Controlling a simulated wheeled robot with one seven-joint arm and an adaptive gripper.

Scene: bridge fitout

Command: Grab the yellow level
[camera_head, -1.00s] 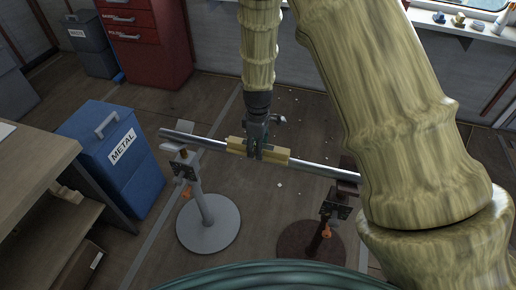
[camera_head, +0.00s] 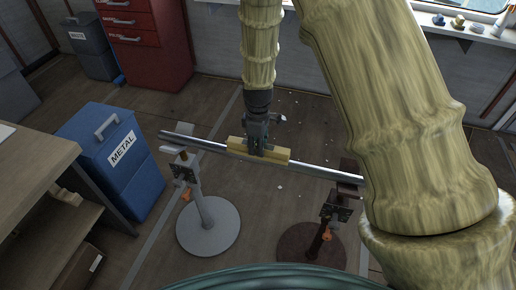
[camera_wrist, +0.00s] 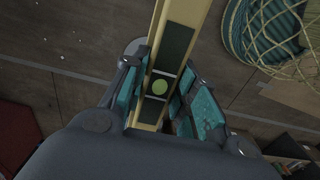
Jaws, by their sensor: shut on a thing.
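The yellow level (camera_head: 275,154) is a short bar at the middle of a long metal pipe (camera_head: 320,172), lying along it in the head view. I cannot tell whether it still touches the pipe. My gripper (camera_head: 259,150) points down and is shut on the middle of the level, a finger on each side. In the wrist view the level (camera_wrist: 184,12) runs up between the teal-padded fingers (camera_wrist: 166,95), its green round vial showing between them. The pipe rests on two stands, a grey one (camera_head: 208,225) at the left and a dark brown one (camera_head: 312,245) at the right.
A blue metal bin (camera_head: 125,165) and a wooden workbench (camera_head: 30,170) stand at the left. A red drawer cabinet (camera_head: 150,45) and a dark grey bin (camera_head: 90,45) stand at the back. Small white bits lie on the floor behind the pipe.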

